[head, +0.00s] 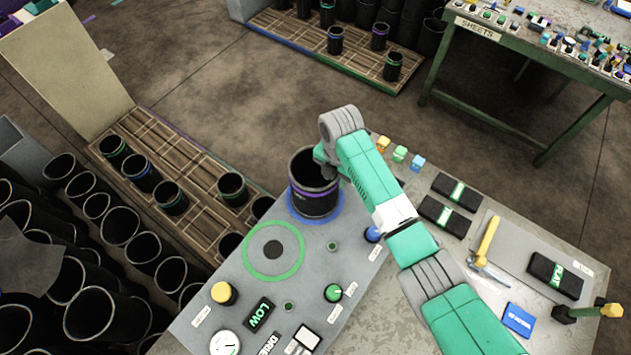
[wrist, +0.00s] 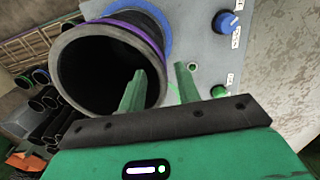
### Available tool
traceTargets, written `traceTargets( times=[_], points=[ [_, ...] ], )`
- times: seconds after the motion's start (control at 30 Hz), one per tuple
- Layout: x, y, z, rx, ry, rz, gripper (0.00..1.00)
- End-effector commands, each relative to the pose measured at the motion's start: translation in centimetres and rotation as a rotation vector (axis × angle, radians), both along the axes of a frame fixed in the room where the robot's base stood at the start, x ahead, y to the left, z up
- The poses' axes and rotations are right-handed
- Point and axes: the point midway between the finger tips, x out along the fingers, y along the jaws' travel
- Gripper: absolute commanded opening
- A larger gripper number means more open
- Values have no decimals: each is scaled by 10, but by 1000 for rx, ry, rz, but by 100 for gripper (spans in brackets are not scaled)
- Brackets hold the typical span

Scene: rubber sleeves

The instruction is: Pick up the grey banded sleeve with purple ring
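The grey sleeve with a purple ring (head: 313,204) stands upright on the blue circle of the grey console in the head view. Its open top faces up and is dark inside. In the wrist view the sleeve (wrist: 144,30) fills the upper left, with its purple band below the rim. My gripper (wrist: 160,69) is open, with its two fingers apart at the sleeve's rim. The left finger overlaps the dark opening and the right finger shows outside the wall. Contact cannot be told. In the head view my gripper (head: 322,158) is at the rim, mostly hidden by my arm.
A green circle (head: 245,262) with a dark centre is beside the sleeve. Knobs, including a blue knob (head: 373,234), stand on the console. A slatted pallet (head: 203,205) with several banded sleeves lies left. A hammer (head: 487,240) and black packs lie right.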

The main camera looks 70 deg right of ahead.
Motion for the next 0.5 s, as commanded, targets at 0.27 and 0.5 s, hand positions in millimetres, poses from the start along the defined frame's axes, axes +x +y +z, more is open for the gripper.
traceTargets(
  times=[0.27, 0.5],
  points=[
    [-2, 1, -33, 0, 0, 0, 33],
    [-2, 1, -32, 0, -1, 1, 19]
  ],
)
